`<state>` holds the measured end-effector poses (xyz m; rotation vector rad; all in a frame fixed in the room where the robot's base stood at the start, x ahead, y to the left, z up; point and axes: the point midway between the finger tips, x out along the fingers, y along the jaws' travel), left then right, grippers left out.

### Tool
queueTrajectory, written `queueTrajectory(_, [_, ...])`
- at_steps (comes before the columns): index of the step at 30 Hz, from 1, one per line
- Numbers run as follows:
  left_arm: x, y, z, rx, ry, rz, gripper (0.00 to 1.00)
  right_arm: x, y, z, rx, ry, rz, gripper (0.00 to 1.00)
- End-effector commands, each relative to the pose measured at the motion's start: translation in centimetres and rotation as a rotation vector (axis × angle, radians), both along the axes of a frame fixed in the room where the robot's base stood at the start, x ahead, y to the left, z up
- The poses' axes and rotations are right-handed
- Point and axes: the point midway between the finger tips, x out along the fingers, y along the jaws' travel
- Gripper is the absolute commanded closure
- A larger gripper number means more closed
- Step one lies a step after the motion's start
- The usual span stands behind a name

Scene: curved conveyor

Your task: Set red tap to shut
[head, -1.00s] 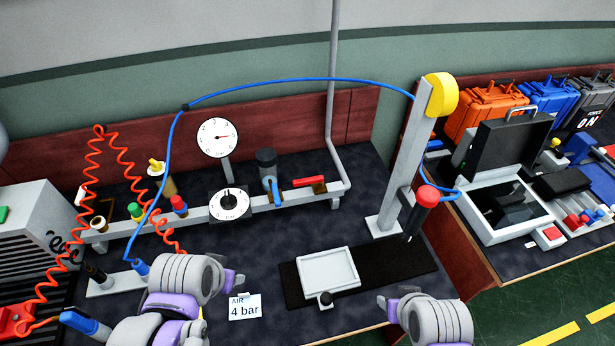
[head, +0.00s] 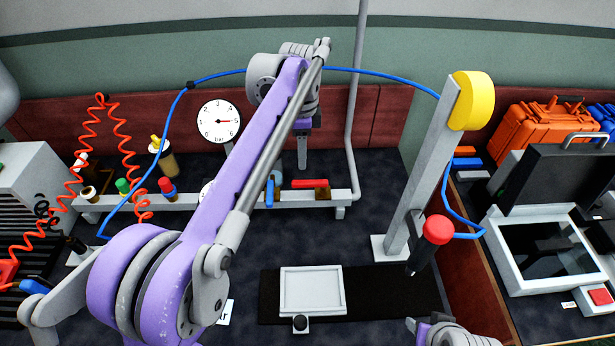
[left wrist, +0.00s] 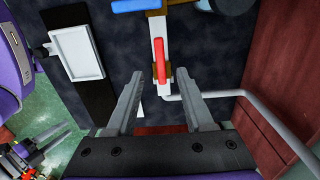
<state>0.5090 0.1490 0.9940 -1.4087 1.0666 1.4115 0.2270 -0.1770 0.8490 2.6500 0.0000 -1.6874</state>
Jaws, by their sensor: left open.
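The red tap (head: 310,184) has a red lever lying along the grey pipe rail, with a brass-coloured body partly under it. In the left wrist view, the red tap (left wrist: 160,60) runs lengthwise in line with the pipe. My left gripper (head: 303,166) reaches down behind and above the red lever in the head view. In the left wrist view, my left gripper (left wrist: 159,76) is open and empty, with its fingers on either side of the lever's line; contact cannot be seen. My right gripper (head: 413,324) is only partly visible at the bottom edge.
A blue tap lever (head: 270,192) stands crosswise to the rail, left of the red one. A pressure gauge (head: 219,121) is behind the rail. A grey post (head: 417,170) with a yellow reel stands right. A white tray (head: 312,290) lies in front.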

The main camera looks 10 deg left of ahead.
Motion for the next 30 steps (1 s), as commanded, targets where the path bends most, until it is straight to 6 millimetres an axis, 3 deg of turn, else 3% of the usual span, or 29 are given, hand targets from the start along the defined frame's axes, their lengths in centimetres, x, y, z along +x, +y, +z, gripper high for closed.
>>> queueTrajectory(9, [0.0, 0.0, -6.1, 0.000, -0.001, 0.002, 0.47, -0.1, 0.0, -0.9, 0.000, 0.003, 0.000, 0.50])
queueTrajectory(15, [0.0, 0.0, -8.7, 0.000, -0.002, 0.003, 0.47, -0.1, 0.0, -1.2, 0.000, 0.004, 0.000, 0.50])
queueTrajectory(27, [0.0, 0.0, -9.6, 0.000, -0.002, 0.003, 0.47, -0.1, 0.0, -1.3, 0.000, 0.004, 0.000, 0.50])
queueTrajectory(30, [0.0, 0.0, -9.6, 0.000, -0.002, 0.003, 0.62, -0.1, 0.0, -1.3, 0.000, 0.004, 0.000, 0.50])
